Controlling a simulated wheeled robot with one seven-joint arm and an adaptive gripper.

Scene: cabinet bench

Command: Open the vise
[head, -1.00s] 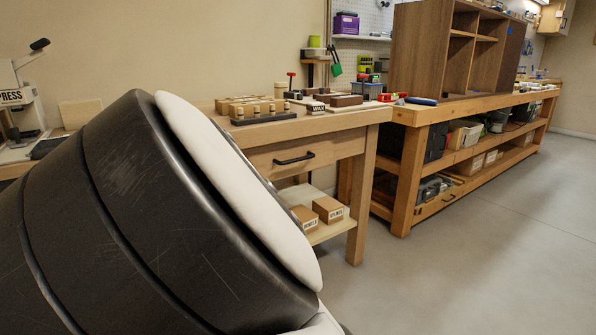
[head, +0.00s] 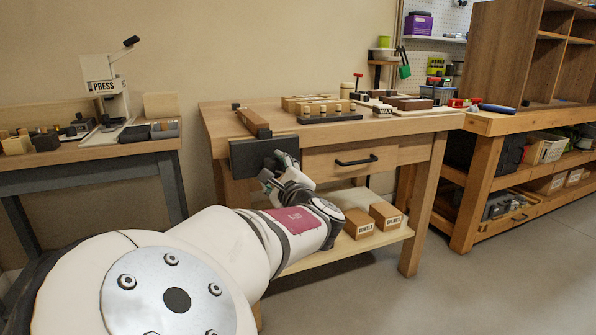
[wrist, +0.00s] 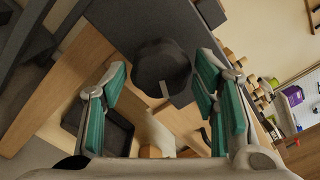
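The vise sits at the left front corner of the wooden workbench, with a dark front jaw (head: 248,157) and a brown wooden bar behind it. In the wrist view the dark jaw (wrist: 135,22) lies across the top. A dark, lobed knob (wrist: 160,62) stands out in front of the jaw. My gripper (head: 273,168) is close to the jaw's front. In the wrist view my gripper (wrist: 161,72) is open, its teal-padded fingers on either side of the knob with gaps showing. The knob is mostly hidden by my gripper in the head view.
The workbench (head: 222,121) has a drawer with a black handle (head: 356,161) right of the vise. Its lower shelf (head: 345,246) holds two labelled boxes. A press (head: 108,85) stands on a table at left. Floor at right is clear.

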